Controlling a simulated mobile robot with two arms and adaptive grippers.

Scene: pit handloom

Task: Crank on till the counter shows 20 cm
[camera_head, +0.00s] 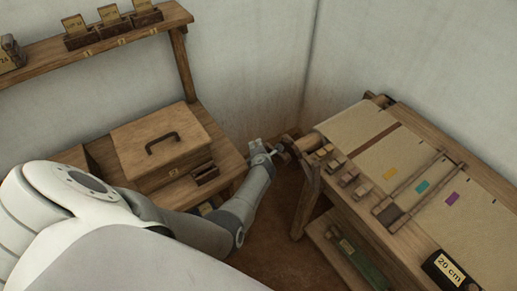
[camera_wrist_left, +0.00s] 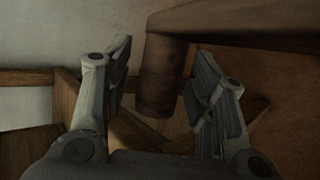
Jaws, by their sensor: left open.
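My left gripper (camera_head: 275,150) reaches to the far left end of the loom. In the left wrist view my left gripper (camera_wrist_left: 160,85) is open. A dark brown crank handle (camera_wrist_left: 158,78) hangs between its fingers, with a visible gap on each side. The crank's arm (camera_wrist_left: 240,22) runs off to the upper right. In the head view the crank is small and mostly hidden by the gripper. My right gripper is not in view.
The loom (camera_head: 440,147) carries beige cloth with yellow, teal and purple marks. Small wooden blocks (camera_head: 350,179) line its left edge. A wooden bench with a lidded box (camera_head: 160,145) stands left. A shelf (camera_head: 90,45) with card holders hangs above. Floor shows between bench and loom.

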